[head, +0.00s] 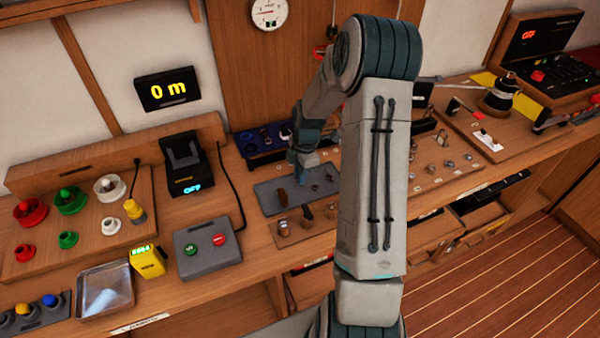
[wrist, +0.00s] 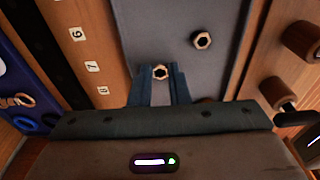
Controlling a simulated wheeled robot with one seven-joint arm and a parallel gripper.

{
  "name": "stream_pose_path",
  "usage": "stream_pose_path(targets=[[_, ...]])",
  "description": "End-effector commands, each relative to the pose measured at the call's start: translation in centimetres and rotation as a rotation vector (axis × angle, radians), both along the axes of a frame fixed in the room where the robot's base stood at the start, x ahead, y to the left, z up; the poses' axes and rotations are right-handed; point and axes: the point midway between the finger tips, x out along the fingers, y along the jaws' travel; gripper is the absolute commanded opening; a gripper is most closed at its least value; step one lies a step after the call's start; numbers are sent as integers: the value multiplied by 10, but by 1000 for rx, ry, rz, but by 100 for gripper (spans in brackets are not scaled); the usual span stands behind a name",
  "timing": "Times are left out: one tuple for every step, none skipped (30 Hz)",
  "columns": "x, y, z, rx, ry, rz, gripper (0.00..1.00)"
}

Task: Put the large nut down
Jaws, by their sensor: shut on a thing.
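My gripper (wrist: 160,75) is shut on a hex nut, which I take to be the large nut (wrist: 160,72); it sits between the fingertips with its dark hole showing. Behind it is a plain grey mat (wrist: 172,18); I cannot tell whether the held nut touches it. Another hex nut (wrist: 202,40) lies on the mat, up and to the right of the held one. In the head view my gripper (head: 303,178) points down over the grey mat (head: 268,194), and the held nut cannot be made out.
A wooden strip with number labels (wrist: 92,66) runs left of the mat in the wrist view. A blue tray (head: 258,140) lies behind the mat in the head view. Knobs (head: 283,228) stand along its front. A grey button box (head: 207,248) sits to the left.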

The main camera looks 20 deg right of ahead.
Motion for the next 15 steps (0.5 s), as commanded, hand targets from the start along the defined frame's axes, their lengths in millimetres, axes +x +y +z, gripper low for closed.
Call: stream_pose_path(targets=[[0,0,-2,0,0,0,0],[0,0,-3,0,0,0,0],[0,0,-4,0,0,0,19],[0,0,-3,0,0,0,25],[0,0,-3,0,0,0,25],[0,0,-3,0,0,0,25],[0,0,-3,0,0,0,25],[0,0,-2,0,0,0,25],[0,0,-2,0,0,-1,25],[0,0,-2,0,0,-1,25],[0,0,-2,0,0,-1,25],[0,0,-2,0,0,-1,25],[0,0,-1,0,0,-1,25],[0,0,1,0,0,-1,25],[0,-1,3,-1,-1,-1,25]])
